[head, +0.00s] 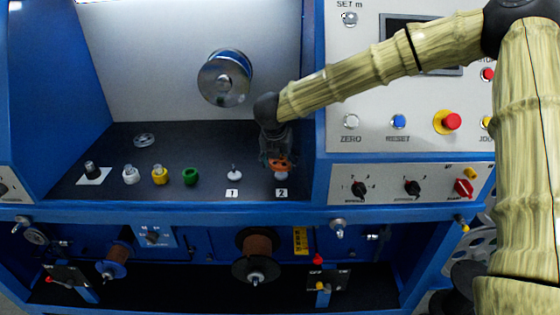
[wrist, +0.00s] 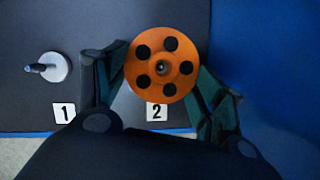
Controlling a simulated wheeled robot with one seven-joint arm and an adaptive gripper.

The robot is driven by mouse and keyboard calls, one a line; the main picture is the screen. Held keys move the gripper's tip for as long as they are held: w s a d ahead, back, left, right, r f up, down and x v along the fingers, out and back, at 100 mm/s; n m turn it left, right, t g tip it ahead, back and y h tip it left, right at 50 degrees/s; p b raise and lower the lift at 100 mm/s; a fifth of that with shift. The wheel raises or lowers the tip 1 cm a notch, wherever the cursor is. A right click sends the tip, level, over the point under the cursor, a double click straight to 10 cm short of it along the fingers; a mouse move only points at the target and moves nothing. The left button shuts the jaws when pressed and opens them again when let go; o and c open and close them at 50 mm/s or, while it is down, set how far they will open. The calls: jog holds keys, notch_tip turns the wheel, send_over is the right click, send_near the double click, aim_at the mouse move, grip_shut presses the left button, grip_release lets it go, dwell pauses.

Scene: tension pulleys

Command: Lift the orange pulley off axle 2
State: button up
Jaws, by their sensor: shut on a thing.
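The orange pulley (wrist: 161,88), a disc with several dark holes, sits between the fingers of my gripper (wrist: 160,85) in the wrist view. My gripper is shut on its rim from both sides. In the head view my gripper (head: 277,160) reaches down over the pulley (head: 279,165), which shows just above the white base of axle 2 (head: 281,176). A small light tip shows in the pulley's centre hole in the wrist view. I cannot tell how far the pulley is up the axle. The label 2 (wrist: 156,111) lies in front of it.
Axle 1 (head: 234,172) stands bare to the left. Green (head: 190,176), yellow (head: 159,174), white (head: 131,174) and black (head: 92,170) parts stand further left on the dark shelf. A blue wall (head: 313,120) is close on the right. A large metal wheel (head: 223,80) is on the back panel.

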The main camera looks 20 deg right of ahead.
jog(key=shift+r, duration=0.15)
jog(key=shift+r+p, duration=0.85)
jog(key=shift+r, duration=0.15)
jog(key=shift+r+p, duration=1.5)
jog(key=shift+r, duration=0.5)
